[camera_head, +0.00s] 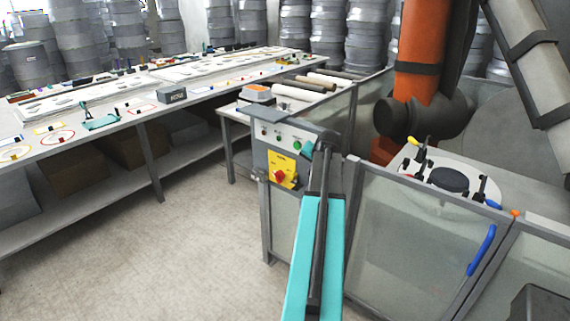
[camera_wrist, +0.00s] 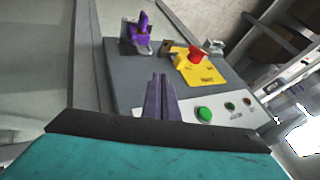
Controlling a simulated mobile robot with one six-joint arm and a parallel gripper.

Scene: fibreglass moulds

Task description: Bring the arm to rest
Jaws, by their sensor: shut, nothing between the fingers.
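My gripper (camera_wrist: 162,80) shows in the wrist view as two narrow grey-purple fingers lying together, with nothing between them. It points at a grey control box, which fills the middle of that view; I cannot tell how large the gap is. The control box (camera_wrist: 120,90) carries a yellow plate (camera_wrist: 191,72) with a red knob (camera_wrist: 195,54), a green button (camera_wrist: 204,114) and a purple-handled part (camera_wrist: 141,28). In the head view my teal arm reaches up from the bottom centre towards the same control box (camera_head: 262,157). My fingertips are hard to make out there.
Glass-panelled grey railings (camera_head: 415,236) enclose the right side, with a blue handle (camera_head: 482,250). A long table (camera_head: 145,110) with white moulds stands left. Wrapped drums (camera_head: 328,25) line the back. The floor (camera_head: 185,240) at lower left is clear.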

